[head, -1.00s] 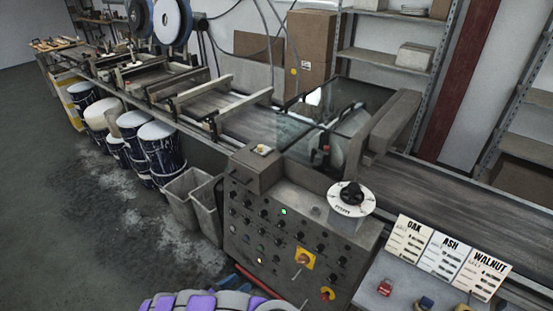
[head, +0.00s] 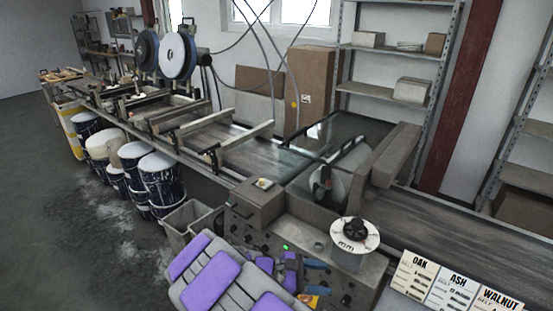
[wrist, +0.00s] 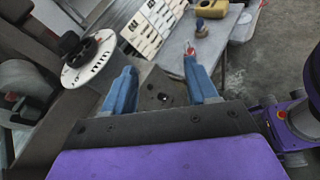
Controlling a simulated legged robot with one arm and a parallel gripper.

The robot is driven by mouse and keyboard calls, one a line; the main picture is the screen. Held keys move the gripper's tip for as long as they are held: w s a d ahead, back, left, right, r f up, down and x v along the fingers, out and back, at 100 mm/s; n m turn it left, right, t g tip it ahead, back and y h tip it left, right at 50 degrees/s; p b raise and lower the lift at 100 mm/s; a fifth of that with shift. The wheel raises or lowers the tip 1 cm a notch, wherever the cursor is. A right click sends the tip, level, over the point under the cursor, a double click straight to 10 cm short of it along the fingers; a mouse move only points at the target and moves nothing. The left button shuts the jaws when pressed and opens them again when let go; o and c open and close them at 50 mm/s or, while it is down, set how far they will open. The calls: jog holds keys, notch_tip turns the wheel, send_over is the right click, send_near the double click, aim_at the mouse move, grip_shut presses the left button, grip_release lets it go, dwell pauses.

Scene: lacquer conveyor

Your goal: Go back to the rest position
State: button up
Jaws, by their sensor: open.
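My gripper (wrist: 158,66) has two blue fingers spread apart, with nothing held between them in the wrist view. In the head view, my purple and grey arm lies across the front of the grey control console (head: 262,207), and the fingers (head: 314,277) are over its button face. The arm hides much of the lower buttons. A round white dial with a black knob (head: 355,233) stands on the console, to the right of the fingers. The dial (wrist: 88,62) is to the left of the fingers in the wrist view.
The conveyor (head: 440,210) runs behind the console. Cards marked OAK, ASH and WALNUT (head: 455,284) stand at right. Paint drums (head: 160,180) and a grey bin (head: 183,222) stand at left. In the wrist view, a red-topped item (wrist: 190,48) is close to the right fingertip. Open floor lies at left.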

jog(key=s+d+r+m+g+y, duration=0.25)
jog(key=s+d+r+m, duration=0.2)
jog(key=s, duration=0.25)
jog(key=s+d+r+m+g+y, duration=0.2)
jog(key=s+d+r+m+y, duration=0.1)
jog(key=s+d+r+m, duration=0.25)
jog(key=s+a+m+y, duration=0.3)
jog(key=s+y, duration=0.1)
jog(key=s, duration=0.5)
jog(key=s+a+m+t+y, duration=0.1)
jog(key=s+a+m+y, duration=0.2)
jog(key=s, duration=0.6)
jog(key=shift+s+a+y, duration=0.25)
jog(key=shift+a+y, duration=0.05)
jog(key=shift+y, duration=0.45)
jog(key=shift+t, duration=0.25)
